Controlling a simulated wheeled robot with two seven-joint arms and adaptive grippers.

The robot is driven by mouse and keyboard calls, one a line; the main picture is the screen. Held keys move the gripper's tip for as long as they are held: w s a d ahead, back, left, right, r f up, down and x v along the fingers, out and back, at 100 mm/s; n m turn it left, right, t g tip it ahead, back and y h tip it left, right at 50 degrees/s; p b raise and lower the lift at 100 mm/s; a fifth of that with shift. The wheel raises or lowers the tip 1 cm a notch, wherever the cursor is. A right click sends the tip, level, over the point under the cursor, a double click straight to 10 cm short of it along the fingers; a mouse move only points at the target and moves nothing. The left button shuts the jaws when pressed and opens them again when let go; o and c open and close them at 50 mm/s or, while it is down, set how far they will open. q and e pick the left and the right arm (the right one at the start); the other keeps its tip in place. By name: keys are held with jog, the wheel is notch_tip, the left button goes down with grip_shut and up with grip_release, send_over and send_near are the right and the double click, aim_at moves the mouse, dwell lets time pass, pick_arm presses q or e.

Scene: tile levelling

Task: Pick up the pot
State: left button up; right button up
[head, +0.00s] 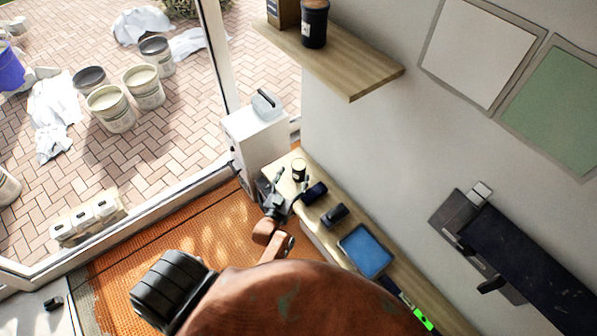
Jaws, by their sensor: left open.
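A small pot (299,170) with a dark rim and pale inside stands upright on the narrow wooden bench along the wall, near its far end. My left gripper (273,183) is just left of the pot, over the bench's edge. Its jaws are open and empty, and a gap seems to separate them from the pot. Part of my own arm covers the lower middle of the view. My right gripper is not in view.
On the bench (322,232), dark objects (315,193) and a blue tray (366,251) lie nearer than the pot. A white cabinet (257,137) stands beyond the bench end. A wooden shelf (350,72) overhangs above. Buckets (110,109) stand outside on brick paving.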

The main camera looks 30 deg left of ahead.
aim_at(299, 164)
pick_arm(q)
jog(key=w+b, duration=0.1)
jog(key=w, duration=0.1)
jog(key=w+a+b, duration=0.1)
jog(key=w, duration=0.2)
jog(key=shift+w+f+b, duration=0.15)
jog(key=shift+w+b, duration=0.05)
jog(key=shift+b, duration=0.15)
jog(key=shift+w+a, duration=0.15)
jog(key=shift+w, duration=0.2)
jog(key=c, duration=1.4)
